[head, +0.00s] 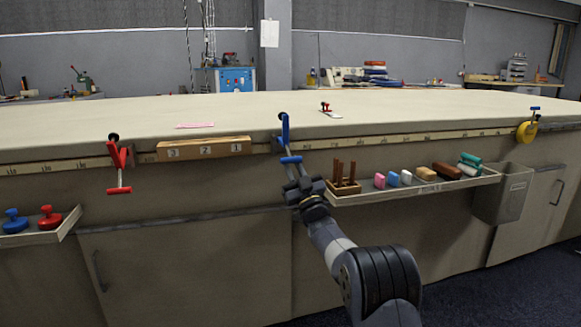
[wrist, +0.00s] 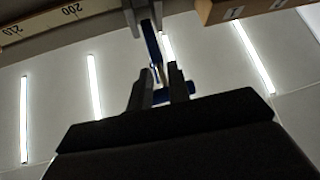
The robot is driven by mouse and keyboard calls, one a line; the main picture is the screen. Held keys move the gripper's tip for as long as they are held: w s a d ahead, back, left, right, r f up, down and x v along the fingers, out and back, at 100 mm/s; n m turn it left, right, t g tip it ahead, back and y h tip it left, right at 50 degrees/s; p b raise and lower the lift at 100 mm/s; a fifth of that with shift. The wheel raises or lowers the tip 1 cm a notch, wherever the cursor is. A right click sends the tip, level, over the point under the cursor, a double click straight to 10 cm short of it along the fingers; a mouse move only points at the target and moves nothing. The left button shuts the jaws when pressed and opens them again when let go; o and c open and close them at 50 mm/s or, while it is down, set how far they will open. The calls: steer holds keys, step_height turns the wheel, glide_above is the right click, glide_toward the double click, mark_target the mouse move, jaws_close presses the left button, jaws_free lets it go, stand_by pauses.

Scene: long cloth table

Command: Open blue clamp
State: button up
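The blue clamp (head: 285,128) hangs upright on the front edge of the cloth table. Its blue crossbar handle (head: 291,160) is at its lower end. My gripper (head: 298,184) is just below the handle, pointing up. In the wrist view the clamp's blue bar (wrist: 152,42) rises above my gripper (wrist: 160,80). The fingers are apart, with part of the blue handle (wrist: 160,96) showing between them and its end showing past the right finger. I cannot tell whether the fingers touch it.
A red clamp (head: 119,163) hangs to the left. A numbered wooden block (head: 204,149) sits between the clamps. A tray (head: 440,187) with blocks and a pegged wooden holder (head: 343,186) juts out right of my gripper. A yellow clamp (head: 527,130) hangs far right.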

step_height(320, 180, down, 6)
steer(key=s+d, duration=0.1)
steer(key=shift+s+d+f, duration=0.15)
steer(key=shift+s+d, duration=0.2)
steer(key=shift+d, duration=0.05)
stand_by(0.4)
stand_by(0.3)
steer(key=p+v, duration=0.2)
steer(key=v, duration=0.8)
steer(key=shift+s+f, duration=0.2)
steer(key=shift+s, duration=0.1)
steer(key=shift+d, duration=0.15)
steer(key=b+x, duration=0.2)
steer(key=x, duration=0.9)
